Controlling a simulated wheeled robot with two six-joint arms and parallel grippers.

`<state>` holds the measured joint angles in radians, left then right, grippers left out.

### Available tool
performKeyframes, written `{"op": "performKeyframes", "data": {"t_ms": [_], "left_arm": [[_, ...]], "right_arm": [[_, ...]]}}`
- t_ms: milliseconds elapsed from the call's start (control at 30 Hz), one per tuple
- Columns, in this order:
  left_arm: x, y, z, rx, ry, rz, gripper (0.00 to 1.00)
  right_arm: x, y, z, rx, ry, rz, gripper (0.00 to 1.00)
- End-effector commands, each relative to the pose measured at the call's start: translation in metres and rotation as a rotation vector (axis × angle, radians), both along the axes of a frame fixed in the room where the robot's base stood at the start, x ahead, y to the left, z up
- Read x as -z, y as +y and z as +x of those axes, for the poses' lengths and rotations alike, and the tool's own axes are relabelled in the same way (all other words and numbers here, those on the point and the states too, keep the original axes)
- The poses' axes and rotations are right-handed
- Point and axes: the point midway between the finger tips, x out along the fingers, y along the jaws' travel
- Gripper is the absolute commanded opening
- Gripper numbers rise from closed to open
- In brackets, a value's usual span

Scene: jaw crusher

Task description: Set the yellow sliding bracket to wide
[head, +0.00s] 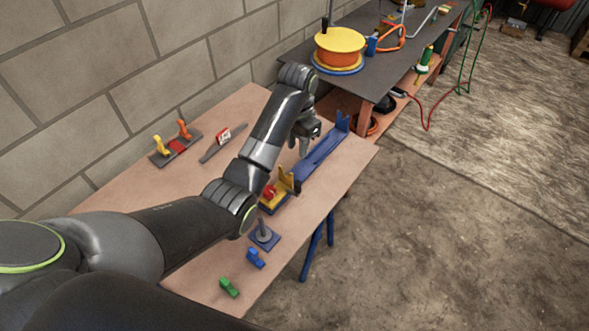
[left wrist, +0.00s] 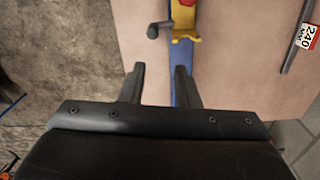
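The yellow sliding bracket (head: 286,181) sits on a blue rail (head: 318,158) near the table's right edge, toward the near end of the rail. A red part (head: 269,191) is beside the bracket. In the left wrist view the bracket (left wrist: 185,27) is ahead of the fingers, with a dark grey handle (left wrist: 159,30) at its left. My left gripper (head: 306,146) hangs by the rail, beyond the bracket. Its fingers (left wrist: 160,82) are apart and empty, with the right finger over the blue rail (left wrist: 183,68). My right gripper is not in view.
A grey bar with a red-white label (head: 223,138), reading 240 in the wrist view, lies left of the rail. A stand with yellow and orange posts (head: 176,146) is by the wall. A blue-based post (head: 264,236), blue block (head: 255,258) and green block (head: 229,287) stand nearer.

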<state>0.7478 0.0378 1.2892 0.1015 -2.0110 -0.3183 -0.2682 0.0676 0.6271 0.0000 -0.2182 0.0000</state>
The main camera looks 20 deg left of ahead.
Motion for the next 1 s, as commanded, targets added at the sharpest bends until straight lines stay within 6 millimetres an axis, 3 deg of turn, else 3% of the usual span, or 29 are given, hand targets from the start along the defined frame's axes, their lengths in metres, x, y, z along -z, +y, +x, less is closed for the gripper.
{"op": "performKeyframes", "data": {"t_ms": [133,333,400,467,500,733,1000], "left_arm": [[0.013,-0.001,0.0,0.0,0.0,-0.001,0.29],[0.036,-0.001,-0.001,0.0,-0.001,0.0,0.29],[0.054,-0.001,-0.001,0.0,0.001,0.0,0.29],[0.067,-0.001,-0.002,0.0,0.003,-0.001,0.29],[0.069,-0.001,-0.002,-0.001,0.004,-0.001,0.29],[0.12,-0.001,-0.003,0.0,0.006,0.0,0.29],[0.162,-0.002,-0.002,0.0,0.0,-0.001,0.29]], "right_arm": [[0.012,-0.008,-0.013,0.001,0.016,-0.01,0.77],[0.036,-0.02,-0.055,0.008,0.078,-0.023,0.77],[0.044,-0.02,-0.06,0.009,0.083,-0.024,0.77],[0.05,-0.02,-0.057,0.009,0.079,-0.023,0.77],[0.042,-0.018,-0.051,0.008,0.073,-0.021,0.77],[0.037,-0.004,-0.013,0.003,0.013,-0.004,0.77],[0.039,-0.004,-0.028,0.007,0.035,-0.004,0.77]]}}
